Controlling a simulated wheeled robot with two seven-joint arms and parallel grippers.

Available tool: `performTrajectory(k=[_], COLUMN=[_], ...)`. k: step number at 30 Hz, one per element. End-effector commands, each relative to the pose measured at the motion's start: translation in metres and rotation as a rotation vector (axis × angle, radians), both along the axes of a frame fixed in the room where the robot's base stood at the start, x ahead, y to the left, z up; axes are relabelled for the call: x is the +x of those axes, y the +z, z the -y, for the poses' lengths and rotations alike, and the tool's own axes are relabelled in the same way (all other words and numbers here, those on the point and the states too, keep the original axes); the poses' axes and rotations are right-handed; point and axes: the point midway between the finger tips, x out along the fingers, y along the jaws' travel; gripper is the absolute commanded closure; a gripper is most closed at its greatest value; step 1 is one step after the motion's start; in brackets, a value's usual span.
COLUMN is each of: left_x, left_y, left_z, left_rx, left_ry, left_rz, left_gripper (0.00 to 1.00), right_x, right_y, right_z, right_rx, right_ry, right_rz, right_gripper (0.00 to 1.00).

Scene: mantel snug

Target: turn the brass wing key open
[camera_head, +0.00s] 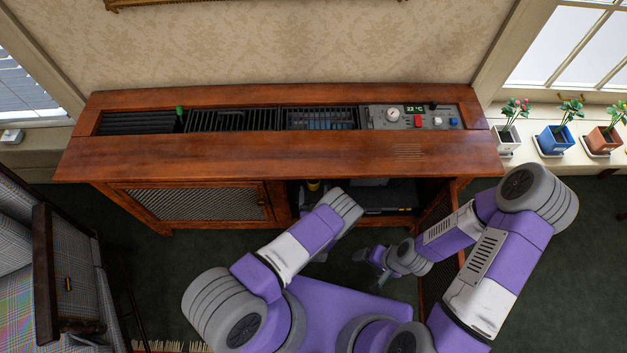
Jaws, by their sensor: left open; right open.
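I cannot make out the brass wing key for certain. A small yellow brass-coloured piece (313,184) shows inside the open right compartment of the wooden cabinet (300,158), partly behind my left arm. My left arm reaches up to the opening. Its gripper is hidden behind the arm's own links. My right gripper (371,262) is open and empty in front of the open compartment, below and to the right of the yellow piece and apart from it.
The cabinet's right door (437,212) stands open beside my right arm; its left mesh door (195,201) is shut. A control panel (410,117) and grilles are set in the top. A plaid armchair (20,262) stands left. Potted plants (556,139) line the right sill.

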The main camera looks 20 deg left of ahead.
Motion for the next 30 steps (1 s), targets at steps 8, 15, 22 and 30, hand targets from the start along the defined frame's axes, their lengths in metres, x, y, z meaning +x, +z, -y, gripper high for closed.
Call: performTrajectory(k=[8, 15, 22, 30], left_x=[0.041, 0.053, 0.053, 0.052], left_y=[-0.002, -0.001, 0.000, -0.001], left_z=[-0.012, -0.015, -0.016, -0.015], left_rx=[0.000, -0.001, 0.000, 0.000], left_ry=[0.001, 0.000, 0.001, 0.001], left_rz=[0.000, -0.004, -0.004, -0.004], left_gripper=[0.23, 0.23, 0.30, 0.71], right_x=[0.000, 0.000, 0.000, 0.000], right_y=[-0.016, -0.018, -0.018, -0.018], right_z=[0.000, 0.000, 0.000, 0.000], right_rx=[0.000, 0.000, 0.000, 0.000], right_ry=[0.000, 0.000, 0.000, 0.000], right_rz=[0.000, 0.000, 0.000, 0.000], right_gripper=[0.15, 0.15, 0.15, 0.15])
